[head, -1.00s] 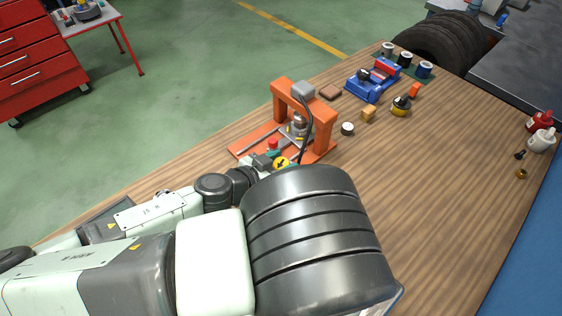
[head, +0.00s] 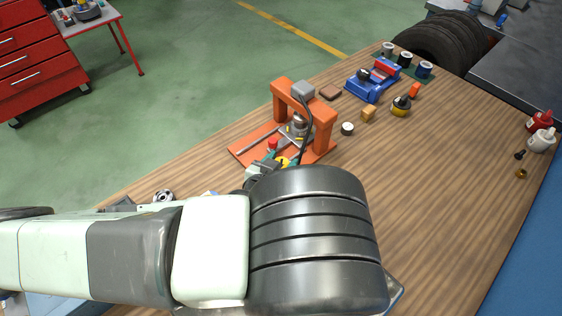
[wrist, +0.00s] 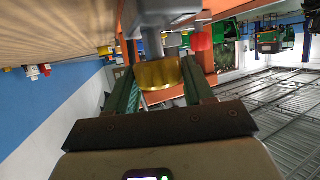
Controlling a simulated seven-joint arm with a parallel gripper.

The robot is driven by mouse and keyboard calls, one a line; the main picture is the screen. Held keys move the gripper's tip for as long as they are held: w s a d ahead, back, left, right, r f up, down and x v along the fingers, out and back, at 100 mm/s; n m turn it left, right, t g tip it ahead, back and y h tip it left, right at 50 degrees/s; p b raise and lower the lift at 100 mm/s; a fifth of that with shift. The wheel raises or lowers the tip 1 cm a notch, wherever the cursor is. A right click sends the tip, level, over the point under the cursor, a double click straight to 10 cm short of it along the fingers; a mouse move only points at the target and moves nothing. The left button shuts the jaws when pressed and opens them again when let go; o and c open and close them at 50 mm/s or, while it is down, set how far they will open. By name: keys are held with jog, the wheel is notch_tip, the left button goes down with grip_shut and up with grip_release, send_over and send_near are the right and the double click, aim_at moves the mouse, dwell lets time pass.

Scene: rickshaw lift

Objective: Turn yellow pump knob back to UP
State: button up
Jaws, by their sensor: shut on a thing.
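The yellow pump knob (wrist: 160,75) shows in the wrist view between the two green fingers of my gripper (wrist: 162,88), which is shut on it. Its arrow face is not visible there. In the head view only a sliver of the yellow knob (head: 283,161) shows, partly hidden by my gripper (head: 262,166) and arm. The knob is at the front of the orange press (head: 325,120), which stands on the wooden bench. A red knob (head: 273,143) sits just beside it, and it also shows in the wrist view (wrist: 202,42).
A blue device (head: 372,82), an orange-tan block (head: 368,113), a yellow-black round item (head: 401,107) and a white-topped disc (head: 347,129) stand beyond the press. Bottles (head: 541,133) stand at the far right. The bench (head: 440,190) is clear at centre right.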

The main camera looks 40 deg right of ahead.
jog(key=shift+w+f, duration=0.1)
jog(key=o, duration=1)
jog(key=shift+c, duration=0.2)
jog(key=shift+m+g, duration=0.4)
jog(key=shift+g, duration=0.1)
